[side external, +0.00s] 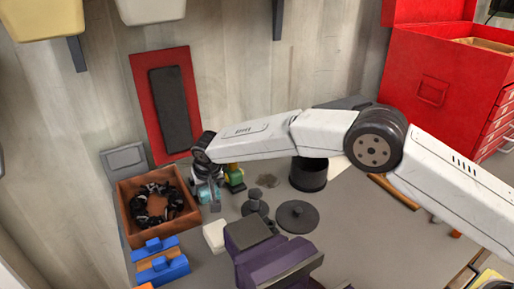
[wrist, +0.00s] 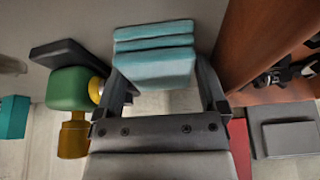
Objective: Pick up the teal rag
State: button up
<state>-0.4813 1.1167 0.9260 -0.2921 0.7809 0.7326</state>
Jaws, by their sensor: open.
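The teal rag (wrist: 153,66) shows in the wrist view as a folded, layered stack, just beyond and between the two fingers of my gripper (wrist: 163,82). The fingers are apart, one toward each side of the rag; I cannot tell whether they touch it. In the side view, my gripper (side external: 209,176) points down over the rag (side external: 203,194), which is small there and partly hidden by the gripper.
A brown box (side external: 187,214) holding a dark coiled item stands close on the left; its wall (wrist: 262,45) is near a finger. A green and yellow object (wrist: 75,90) is close on the other side. Black round parts (side external: 297,216) and a purple vise (side external: 265,255) lie nearby.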

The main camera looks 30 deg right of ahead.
jog(key=c, duration=0.9)
jog(key=shift+r, duration=0.15)
jog(key=shift+r, duration=1.4)
jog(key=shift+s+r, duration=0.2)
jog(key=shift+r, duration=0.1)
jog(key=s+d+r, duration=0.5)
jog(key=s+r, duration=0.4)
jog(key=s, duration=0.3)
jog(key=shift+s+r, duration=0.15)
jog(key=shift+s, duration=0.2)
